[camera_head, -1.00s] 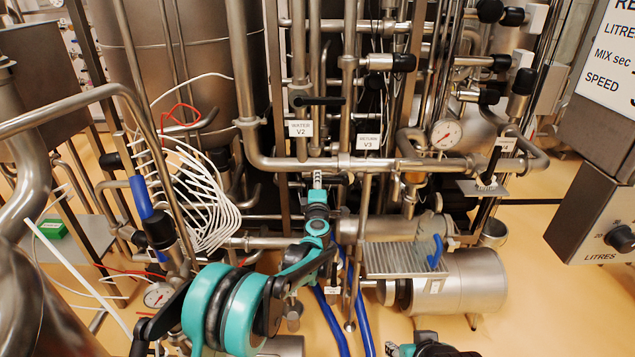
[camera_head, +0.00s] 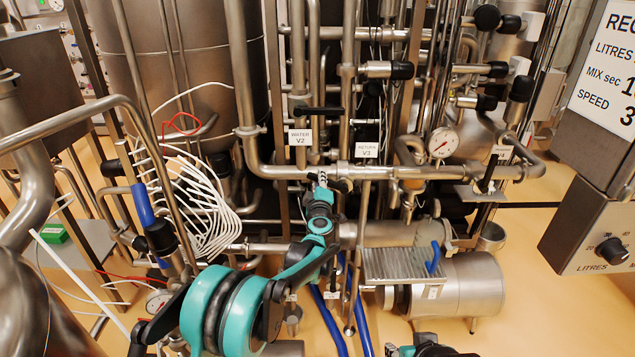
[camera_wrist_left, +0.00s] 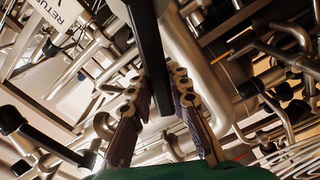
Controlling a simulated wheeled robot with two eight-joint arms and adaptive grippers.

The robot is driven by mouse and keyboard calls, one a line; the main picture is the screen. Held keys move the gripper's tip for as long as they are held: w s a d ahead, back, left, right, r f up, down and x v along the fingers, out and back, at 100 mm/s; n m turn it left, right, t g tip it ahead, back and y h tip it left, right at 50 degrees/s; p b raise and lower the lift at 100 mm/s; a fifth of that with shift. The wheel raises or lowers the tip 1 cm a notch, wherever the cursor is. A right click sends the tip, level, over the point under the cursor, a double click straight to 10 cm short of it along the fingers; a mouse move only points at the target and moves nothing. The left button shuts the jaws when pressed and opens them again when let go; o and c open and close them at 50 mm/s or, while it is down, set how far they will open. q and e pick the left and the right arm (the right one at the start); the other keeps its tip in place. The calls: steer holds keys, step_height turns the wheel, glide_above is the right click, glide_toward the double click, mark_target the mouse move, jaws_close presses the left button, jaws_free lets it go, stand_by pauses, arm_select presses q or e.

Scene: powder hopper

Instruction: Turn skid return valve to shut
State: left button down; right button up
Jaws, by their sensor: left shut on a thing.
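The return valve is marked by a white RETURN V3 label (camera_head: 367,152), which also shows in the left wrist view (camera_wrist_left: 60,10). Its black handle (camera_wrist_left: 148,45) runs down between my left fingers in the wrist view. My left gripper (camera_head: 321,180) is at the horizontal pipe, below and left of the label, shut on the handle. In the head view the gripper mostly hides the handle. In the wrist view the left gripper's two fingers (camera_wrist_left: 165,105) stand either side of the handle's lower end. Part of my right gripper (camera_head: 398,350) shows at the bottom edge, mostly cut off.
The WATER V2 label (camera_head: 300,137) and its black handle (camera_head: 320,110) are just above left of my gripper. A pressure gauge (camera_head: 442,142) and a motor with a metal tray (camera_head: 400,265) stand to the right. Pipes crowd the area; white hoses (camera_head: 200,195) hang left.

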mark_target(326, 179)
arm_select(q)
steer(key=d+r+m+p, duration=0.1)
steer(key=m, duration=0.1)
steer(key=d+r+m, duration=0.1)
steer(key=r+m, duration=0.1)
steer(key=shift+d+m+p, duration=0.1)
steer(key=shift+m+p, duration=0.2)
steer(key=shift+p, duration=0.1)
steer(key=m, duration=0.1)
steer(key=d+r+m, duration=0.1)
steer(key=d+m+p, duration=0.1)
steer(key=shift+d+r+m, duration=0.2)
steer(key=shift+r+m, duration=0.05)
steer(key=shift+m, duration=0.15)
steer(key=shift+d+r+m, duration=0.25)
steer(key=shift+d+m, duration=0.7)
steer(key=shift+m, duration=0.25)
steer(key=d+m, duration=0.1)
steer(key=m, duration=0.1)
steer(key=shift+d+m+p, duration=0.3)
steer(key=shift+d+p, duration=0.1)
steer(key=shift+d+r+m, duration=0.1)
steer(key=shift+d+m, duration=0.1)
steer(key=shift+m, duration=0.2)
